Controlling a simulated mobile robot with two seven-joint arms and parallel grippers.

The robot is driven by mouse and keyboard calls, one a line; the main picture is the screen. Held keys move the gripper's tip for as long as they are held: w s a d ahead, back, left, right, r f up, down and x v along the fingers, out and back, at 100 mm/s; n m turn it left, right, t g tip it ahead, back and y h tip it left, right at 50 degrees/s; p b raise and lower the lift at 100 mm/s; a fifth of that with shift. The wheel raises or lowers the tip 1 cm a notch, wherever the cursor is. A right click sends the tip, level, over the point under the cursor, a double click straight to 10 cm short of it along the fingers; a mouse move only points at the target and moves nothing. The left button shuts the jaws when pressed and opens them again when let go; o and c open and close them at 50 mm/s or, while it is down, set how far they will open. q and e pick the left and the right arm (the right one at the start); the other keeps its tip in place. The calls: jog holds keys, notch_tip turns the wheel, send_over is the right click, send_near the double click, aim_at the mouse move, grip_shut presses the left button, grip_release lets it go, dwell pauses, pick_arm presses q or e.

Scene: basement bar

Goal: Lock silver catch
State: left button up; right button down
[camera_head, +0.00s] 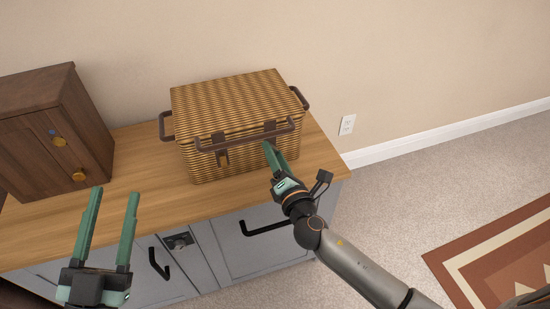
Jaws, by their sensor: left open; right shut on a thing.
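A closed wicker basket (230,100) with dark brown handles stands on the wooden counter. A dark strap-like fastening (221,148) hangs at its front left; a second one at the front right is mostly hidden behind my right gripper. I cannot make out a silver catch clearly. My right gripper (268,146) is at the basket's front right, below the front handle (240,138), shut on a part of the basket there, which its fingers hide. My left gripper (115,193) is open and empty at the lower left, in front of the counter, its fingers pointing up.
A dark wooden cabinet (40,105) with round gold knobs stands on the counter's left. The wooden counter top (150,190) is bare between it and the basket. Grey doors (250,262) with black handles (262,229) are below. Carpet (400,190) lies open to the right.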

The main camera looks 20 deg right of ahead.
jog(key=m+b, duration=0.1)
jog(key=m, duration=0.4)
jog(key=shift+f, duration=0.1)
jog(key=shift+m+b, duration=0.35)
jog(key=shift+m, duration=0.35)
pick_arm(q)
jog(key=s+d+r+m+t+h, duration=0.1)
jog(key=s+r+m+h, duration=0.4)
jog(key=r+h, duration=0.1)
jog(key=shift+s+r+h, duration=0.3)
jog(key=shift+r+h, duration=0.1)
jog(key=shift+r, duration=0.4)
pick_arm(e)
jog(key=shift+m, duration=0.5)
jog(key=shift+c, duration=1.6)
grip_release()
pick_arm(q)
jog(key=shift+s, duration=0.1)
pick_arm(e)
jog(key=shift+s, duration=0.1)
